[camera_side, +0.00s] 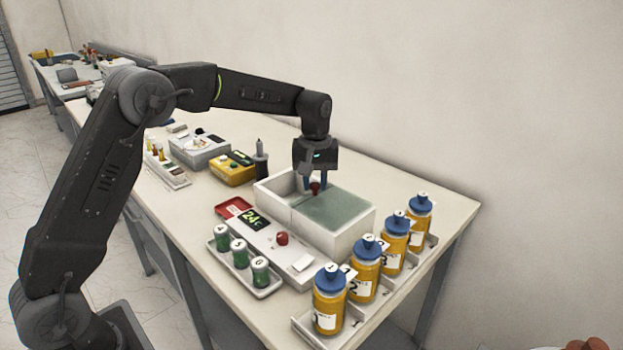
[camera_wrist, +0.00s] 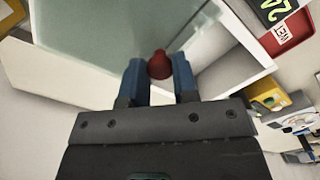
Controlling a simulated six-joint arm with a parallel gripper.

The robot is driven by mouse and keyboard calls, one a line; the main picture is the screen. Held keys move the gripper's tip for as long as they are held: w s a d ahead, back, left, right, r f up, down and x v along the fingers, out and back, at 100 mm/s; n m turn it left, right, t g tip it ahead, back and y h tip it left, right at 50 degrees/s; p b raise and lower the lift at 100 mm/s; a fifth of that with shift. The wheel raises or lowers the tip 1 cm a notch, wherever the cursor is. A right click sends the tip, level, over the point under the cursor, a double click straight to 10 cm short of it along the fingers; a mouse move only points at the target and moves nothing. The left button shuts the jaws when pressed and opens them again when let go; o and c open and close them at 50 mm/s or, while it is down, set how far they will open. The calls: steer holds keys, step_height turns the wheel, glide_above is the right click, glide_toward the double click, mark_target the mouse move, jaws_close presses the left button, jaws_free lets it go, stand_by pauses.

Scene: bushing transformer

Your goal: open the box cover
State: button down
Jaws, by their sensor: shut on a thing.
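The white box (camera_side: 348,243) stands on the table, with a greenish see-through cover (camera_side: 336,208) over its right part. The left part of the box is uncovered in the side view. A small red knob (camera_side: 315,188) sits at the left edge of the cover. My gripper (camera_side: 316,184) points down over the box, its fingers shut on the red knob. In the wrist view the blue fingers (camera_wrist: 160,75) stand on either side of the red knob (camera_wrist: 159,64), and the cover (camera_wrist: 110,45) extends away to the upper left.
Several orange bottles with blue caps (camera_side: 365,268) stand in a tray at the right front. A yellow box (camera_side: 232,172) and a dark bottle (camera_side: 261,165) are left of the white box.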

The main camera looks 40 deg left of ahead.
steer(key=c, duration=0.9)
jaws_free()
step_height(320, 180, up, 14)
steer(key=shift+f, duration=0.1)
steer(key=s+d+r+m+t, duration=0.1)
steer(key=s+r+m, duration=0.1)
steer(key=s, duration=0.6)
steer(key=s+d+r+m+t, duration=0.2)
steer(key=s, duration=0.5)
steer(key=s+f+m+t, duration=0.1)
steer(key=s+f, duration=0.3)
steer(key=s, duration=0.4)
steer(key=s+d+f+m+t, duration=0.1)
steer(key=s+f+m, duration=0.3)
steer(key=s, duration=0.4)
steer(key=shift+s+f+t, duration=0.3)
steer(key=shift+s+f, duration=0.05)
steer(key=shift+f, duration=0.4)
